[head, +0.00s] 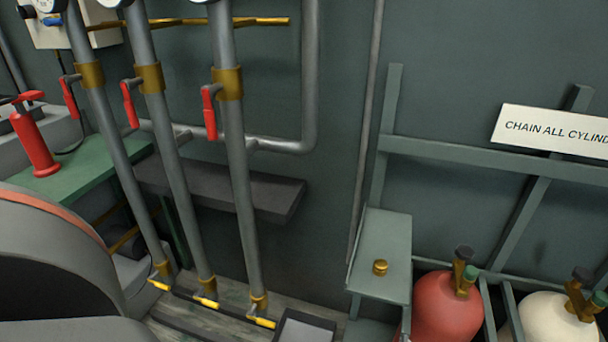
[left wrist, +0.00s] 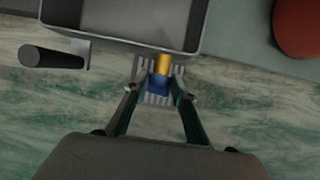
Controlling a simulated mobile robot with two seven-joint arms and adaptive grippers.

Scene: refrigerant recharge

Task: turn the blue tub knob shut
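The blue tub knob (left wrist: 157,87) sits at the end of a short brass stem (left wrist: 162,63) in the left wrist view. The stem comes out of the near side of a grey tub (left wrist: 192,28). My left gripper (left wrist: 159,78) has its two fingers drawn in close on either side of the knob, with ribbed grey surfaces around it, and looks shut on it. The fingers partly hide the knob's sides. Neither gripper shows in the head view, and my right gripper is in no view.
Pipes with red levers (head: 209,112) and yellow-handled lower valves (head: 262,322) stand along the wall. A red cylinder (head: 447,305) and a cream cylinder (head: 548,320) stand at the right, beside a shelf (head: 383,240).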

